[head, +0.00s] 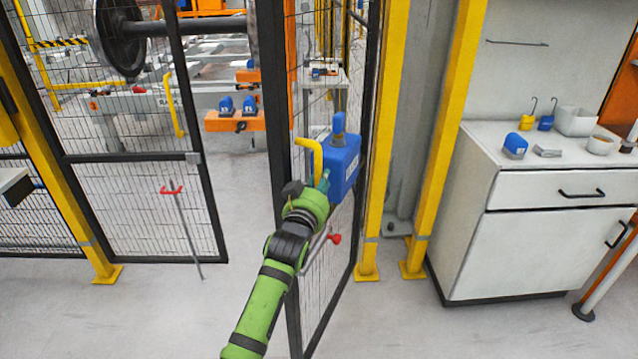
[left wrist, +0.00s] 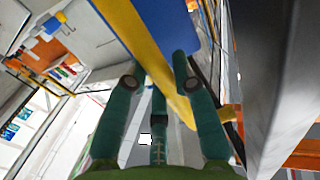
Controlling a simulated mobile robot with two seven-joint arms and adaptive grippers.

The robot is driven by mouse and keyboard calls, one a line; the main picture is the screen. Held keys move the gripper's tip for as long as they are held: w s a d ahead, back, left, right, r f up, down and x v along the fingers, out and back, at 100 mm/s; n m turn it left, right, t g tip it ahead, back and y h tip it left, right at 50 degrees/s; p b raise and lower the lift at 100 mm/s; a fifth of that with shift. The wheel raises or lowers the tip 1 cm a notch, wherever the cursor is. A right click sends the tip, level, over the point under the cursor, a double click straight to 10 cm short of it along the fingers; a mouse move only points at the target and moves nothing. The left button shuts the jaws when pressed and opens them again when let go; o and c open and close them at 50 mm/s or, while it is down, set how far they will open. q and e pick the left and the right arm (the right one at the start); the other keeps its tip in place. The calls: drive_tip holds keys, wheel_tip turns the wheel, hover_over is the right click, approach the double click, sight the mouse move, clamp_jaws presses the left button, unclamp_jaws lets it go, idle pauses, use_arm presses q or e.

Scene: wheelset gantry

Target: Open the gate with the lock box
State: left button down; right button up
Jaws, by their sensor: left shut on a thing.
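The blue lock box (head: 343,165) with its yellow handle (head: 314,152) is mounted on the black-framed mesh gate (head: 275,130). The gate stands ajar, its leaf angled toward me, with a gap between it and the fixed fence on the left. My left gripper (head: 322,183) is at the near side of the box, shut on the yellow handle. In the left wrist view, the yellow handle (left wrist: 150,48) runs between the fingers of my left gripper (left wrist: 156,84), with the blue lock box (left wrist: 153,25) behind it. My right gripper is in neither view.
A fixed mesh fence (head: 140,190) with a yellow post (head: 50,170) stands left. Another yellow post (head: 385,150) stands right of the gate. A white cabinet (head: 560,240) with small items stands further right. The floor in front (head: 150,310) is clear.

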use_arm(q)
drive_tip(key=c, duration=1.2)
unclamp_jaws()
drive_tip(key=shift+r, duration=0.5)
drive_tip(key=shift+o, duration=1)
drive_tip(key=shift+w+d+f, duration=0.15)
drive_tip(key=v, duration=1.1)
drive_tip(key=shift+s+f, duration=0.2)
drive_tip(key=shift+s, duration=0.2)
